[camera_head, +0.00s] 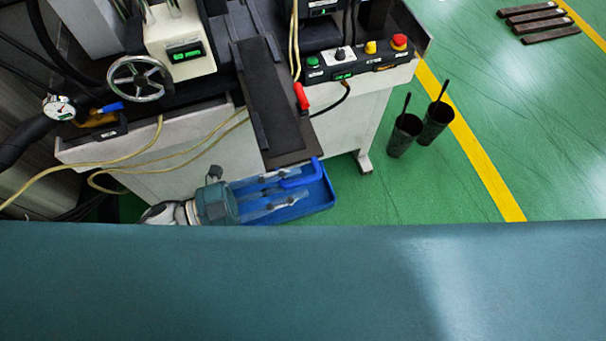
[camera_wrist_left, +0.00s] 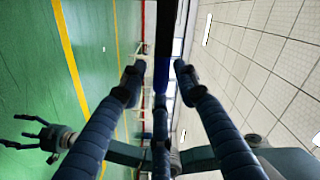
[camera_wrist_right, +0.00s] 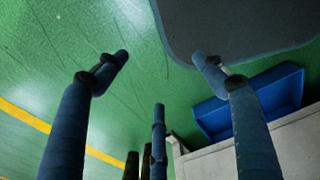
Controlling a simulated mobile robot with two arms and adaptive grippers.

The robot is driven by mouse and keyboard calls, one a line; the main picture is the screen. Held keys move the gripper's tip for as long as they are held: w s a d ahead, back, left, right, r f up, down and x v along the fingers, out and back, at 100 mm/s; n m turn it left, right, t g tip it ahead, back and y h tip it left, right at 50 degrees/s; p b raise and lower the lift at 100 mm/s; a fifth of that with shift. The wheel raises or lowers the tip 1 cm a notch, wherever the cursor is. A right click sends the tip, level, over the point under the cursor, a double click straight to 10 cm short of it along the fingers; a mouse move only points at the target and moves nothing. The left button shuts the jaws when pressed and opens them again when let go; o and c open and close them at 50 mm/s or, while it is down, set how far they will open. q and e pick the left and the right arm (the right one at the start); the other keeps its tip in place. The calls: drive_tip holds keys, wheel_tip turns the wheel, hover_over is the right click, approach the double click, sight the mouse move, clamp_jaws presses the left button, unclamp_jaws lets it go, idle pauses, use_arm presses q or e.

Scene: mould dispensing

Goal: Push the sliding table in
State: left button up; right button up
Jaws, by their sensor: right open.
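The sliding table (camera_head: 268,100) is a long dark plate that sticks out from the machine toward me.
A blue tray (camera_head: 325,200) lies below the table's end; it also shows in the right wrist view (camera_wrist_right: 285,92). Two dark cups (camera_head: 405,135) with handles stand on the green floor to the right. A handwheel (camera_head: 140,78) and a button panel (camera_head: 355,62) are on the machine.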

use_arm(q)
drive_tip(key=shift+x, duration=1.45)
use_arm(e)
drive_tip(key=shift+s+d+r, duration=0.4)
drive_tip(key=shift+s+d, duration=0.15)
drive_tip(key=shift+s, duration=0.05)
use_arm(q)
clamp_jaws()
drive_tip(key=shift+f, duration=0.1)
use_arm(e)
drive_tip(key=shift+w+a, duration=0.1)
drive_tip(key=shift+w, duration=0.1)
use_arm(q)
drive_tip(key=shift+w, duration=0.1)
